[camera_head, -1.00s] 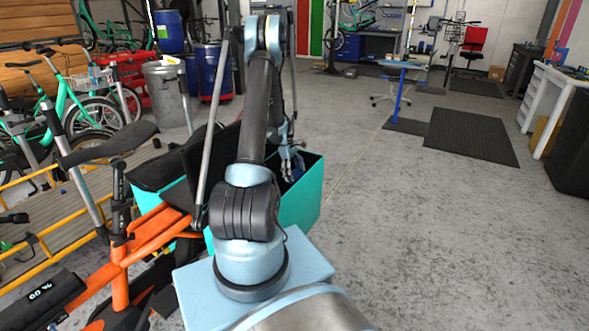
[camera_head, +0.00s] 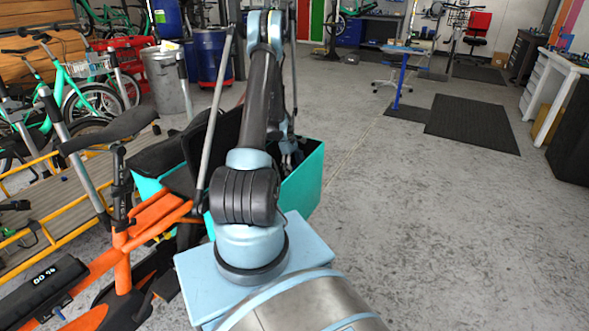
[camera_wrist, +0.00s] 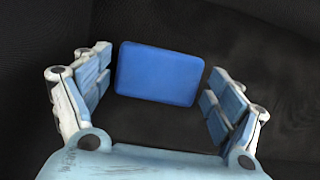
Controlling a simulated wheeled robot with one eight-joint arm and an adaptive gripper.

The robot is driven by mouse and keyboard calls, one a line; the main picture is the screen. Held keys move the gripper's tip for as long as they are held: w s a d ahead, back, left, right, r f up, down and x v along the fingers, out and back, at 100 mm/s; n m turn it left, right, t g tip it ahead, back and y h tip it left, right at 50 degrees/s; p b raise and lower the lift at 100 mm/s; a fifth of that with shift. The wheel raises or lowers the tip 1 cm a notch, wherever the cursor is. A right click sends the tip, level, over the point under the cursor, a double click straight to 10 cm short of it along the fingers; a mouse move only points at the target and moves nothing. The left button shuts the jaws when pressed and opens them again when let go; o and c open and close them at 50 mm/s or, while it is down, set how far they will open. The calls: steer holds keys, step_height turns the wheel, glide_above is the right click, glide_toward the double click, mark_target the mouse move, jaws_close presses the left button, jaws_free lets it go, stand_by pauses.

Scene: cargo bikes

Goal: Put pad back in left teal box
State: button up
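The blue pad (camera_wrist: 160,74) is a rounded rectangle in front of a dark surface in the wrist view. My gripper (camera_wrist: 160,78) is open, with one finger on each side of the pad and a dark gap to each. Whether the fingers reach down to the pad's depth is unclear. In the head view a teal box (camera_head: 303,188) with a dark inside stands right of my arm, and my gripper (camera_head: 289,152) is down in its opening, partly hidden. Another teal box (camera_head: 148,187) shows on the left, mostly behind a black cover. The pad is hidden in the head view.
An orange cargo bike (camera_head: 122,268) with a black saddle (camera_head: 108,132) stands close on the left. A yellow-framed platform (camera_head: 50,195) lies beyond it. Open grey floor (camera_head: 430,240) is on the right, with black mats (camera_head: 470,124) farther off.

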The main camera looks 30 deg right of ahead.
steer(key=shift+r, duration=0.1)
stand_by(0.4)
step_height(320, 180, up, 10)
stand_by(0.6)
stand_by(0.4)
